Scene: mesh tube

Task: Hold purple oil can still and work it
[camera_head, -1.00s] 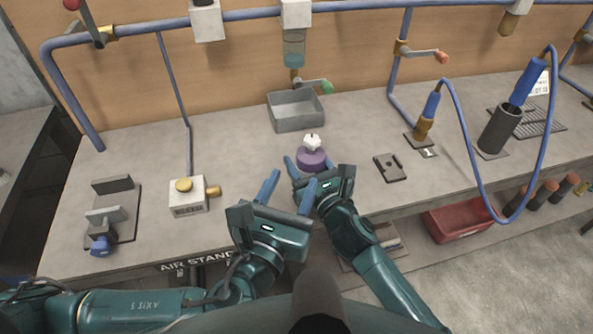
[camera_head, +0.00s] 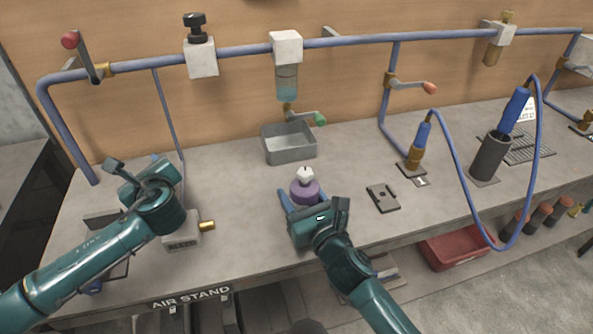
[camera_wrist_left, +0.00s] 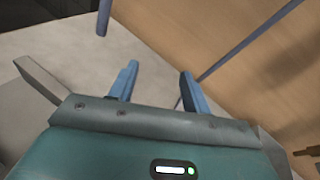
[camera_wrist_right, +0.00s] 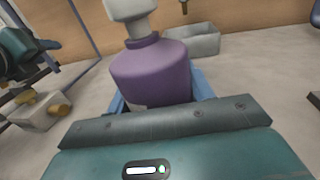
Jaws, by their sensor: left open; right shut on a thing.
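The purple oil can (camera_head: 305,191) with a white top stands upright on the bench, in front of the grey tray. It also fills the middle of the right wrist view (camera_wrist_right: 152,75). My right gripper (camera_head: 298,205) is shut on the can's body, with blue fingers on both sides of it. My left gripper (camera_head: 150,172) is over the left part of the bench, above and behind the small white box. In the left wrist view its blue fingers (camera_wrist_left: 158,88) are apart with nothing between them.
A grey tray (camera_head: 290,158) stands behind the can. A white box with a brass fitting (camera_head: 182,236) sits below my left arm. A flat dark plate (camera_head: 383,198) lies right of the can. Blue pipes with valves (camera_head: 340,41) run along the back wall.

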